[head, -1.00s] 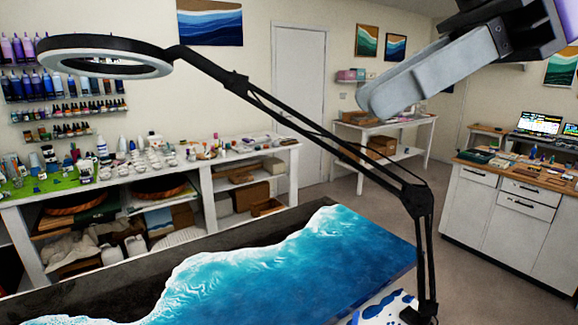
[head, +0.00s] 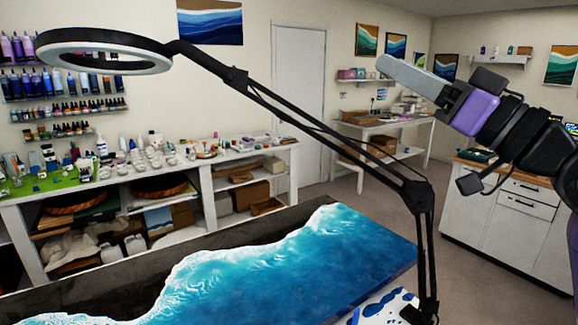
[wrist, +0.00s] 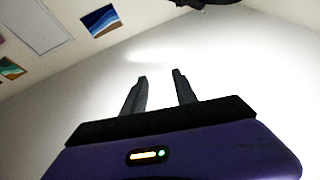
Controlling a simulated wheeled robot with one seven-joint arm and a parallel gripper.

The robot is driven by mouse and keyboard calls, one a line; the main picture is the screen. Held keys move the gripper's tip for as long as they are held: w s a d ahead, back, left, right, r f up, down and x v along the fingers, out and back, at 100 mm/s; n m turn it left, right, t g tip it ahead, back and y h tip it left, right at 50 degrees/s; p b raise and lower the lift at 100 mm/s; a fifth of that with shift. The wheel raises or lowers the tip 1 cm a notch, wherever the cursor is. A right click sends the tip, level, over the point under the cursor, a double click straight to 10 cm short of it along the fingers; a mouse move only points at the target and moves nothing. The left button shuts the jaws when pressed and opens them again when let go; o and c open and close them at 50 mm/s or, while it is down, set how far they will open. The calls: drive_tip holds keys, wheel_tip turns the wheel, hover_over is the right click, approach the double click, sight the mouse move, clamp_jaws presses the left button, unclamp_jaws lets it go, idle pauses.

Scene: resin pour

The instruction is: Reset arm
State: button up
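My gripper (head: 391,68) is raised at the upper right of the head view, pointing up and to the left, well above the tables. In the wrist view its two dark fingers (wrist: 160,76) stand apart with nothing between them. Behind them is only a bright, plain pale surface. The purple wrist housing (wrist: 200,150) with small lights fills the bottom of the wrist view.
A black ring lamp (head: 105,45) on a jointed arm (head: 310,120) stands between me and the room. Below it lies a blue wave resin panel (head: 290,265). A cluttered white bench (head: 210,205) lines the back left. A white cabinet (head: 515,235) stands at right.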

drive_tip(key=s+d+f+m+t+h+b, duration=0.1)
drive_tip(key=s+d+f+m+t+h, duration=0.15)
drive_tip(key=f+m+h, duration=0.55)
drive_tip(key=s+d+f+m+t+h, duration=0.15)
drive_tip(key=s+d+f+h, duration=0.25)
drive_tip(key=f, duration=0.8)
drive_tip(key=s+d+f+m+t+h+b, duration=0.1)
drive_tip(key=s+d+f+m+t+h, duration=0.2)
drive_tip(key=f+m+h, duration=0.5)
drive_tip(key=s+a+f+n+g+y+b, duration=0.1)
drive_tip(key=s+f+n+g, duration=0.3)
drive_tip(key=s+f, duration=0.9)
drive_tip(key=s+a+f+n+g+y+b, duration=0.1)
drive_tip(key=s+a+f+n+g+y, duration=0.2)
drive_tip(key=s+f, duration=1)
drive_tip(key=s+a+n+g, duration=0.1)
drive_tip(key=s+n, duration=0.1)
drive_tip(key=s, duration=0.5)
drive_tip(key=shift+s+a+f+n+b, duration=0.2)
drive_tip(key=shift+s+f+n+b, duration=0.1)
drive_tip(key=shift+f+n, duration=0.1)
drive_tip(key=shift+w+d, duration=0.1)
drive_tip(key=shift+d, duration=0.05)
